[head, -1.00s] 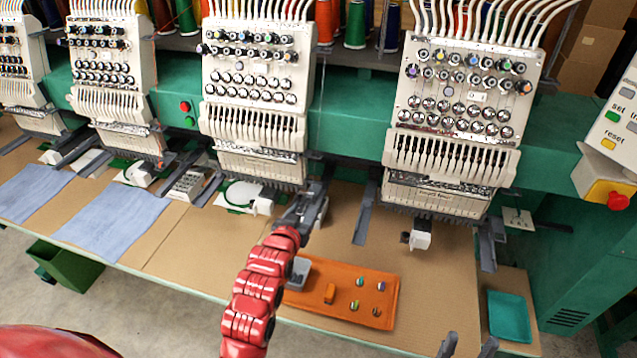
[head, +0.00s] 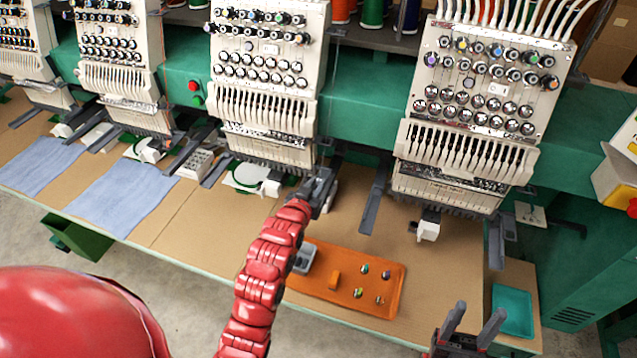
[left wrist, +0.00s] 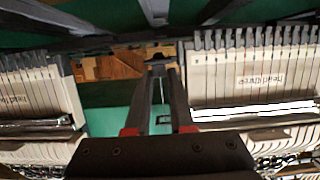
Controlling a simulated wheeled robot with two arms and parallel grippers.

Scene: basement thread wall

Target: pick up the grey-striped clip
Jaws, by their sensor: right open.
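Several small striped clips lie apart on the orange tray (head: 320,292): an upper left one (head: 364,268), an upper right one (head: 386,274), a lower left one (head: 358,293) and a lower right one (head: 379,300). They are too small to tell which has grey stripes. My right gripper (head: 472,318) is open and empty, to the right of the tray near the table's front edge. My left gripper (head: 322,188) is behind the tray, by the second machine head from the right. Its fingers (left wrist: 159,70) point away in the left wrist view; their tips are unclear.
A teal tray (head: 512,310) lies at right. Embroidery heads (head: 470,120) overhang the table's back. Bare tabletop (head: 430,270) lies between the orange tray and right gripper.

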